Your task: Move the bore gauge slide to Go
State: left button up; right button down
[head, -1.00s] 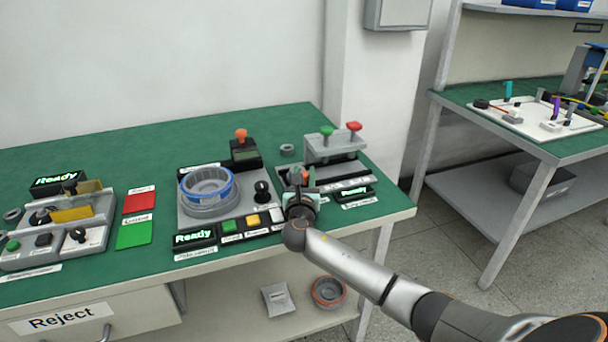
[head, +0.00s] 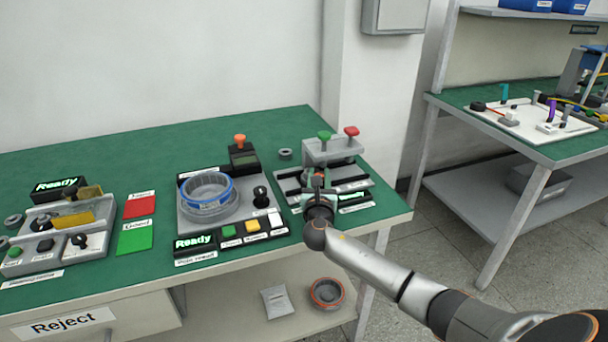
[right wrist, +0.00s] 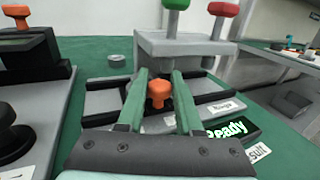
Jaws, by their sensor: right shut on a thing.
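The bore gauge (head: 333,148) stands at the right end of the green bench, a grey block with a green knob (head: 324,135) and a red knob (head: 351,131) on top. Its base has dark rails. In the right wrist view, the slide's orange knob (right wrist: 158,92) sits between the green fingers of my right gripper (right wrist: 160,84). The right gripper also shows in the head view (head: 318,183), shut on this knob in front of the grey block. The slide's body is mostly hidden by the gripper. My left gripper is out of view.
A fixture with a blue-rimmed ring (head: 206,188), a black knob (head: 261,193) and a "Ready" display stands left of the gauge. A small grey ring (head: 285,154) lies behind. Red (head: 140,205) and green (head: 135,238) cards lie farther left. The bench's right edge is close.

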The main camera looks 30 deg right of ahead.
jog(key=d, duration=0.3)
jog(key=shift+s+d, duration=0.2)
jog(key=shift+s, duration=0.2)
jog(key=c, duration=0.6)
grip_release()
jog(key=shift+a, duration=0.15)
jog(key=shift+s+a+p, duration=0.15)
jog(key=shift+s+p, duration=0.15)
jog(key=p+v, duration=0.1)
jog(key=v, duration=1)
jog(key=shift+s+a+p, duration=0.2)
jog(key=shift+s+p, duration=0.15)
jog(key=shift+p, duration=0.05)
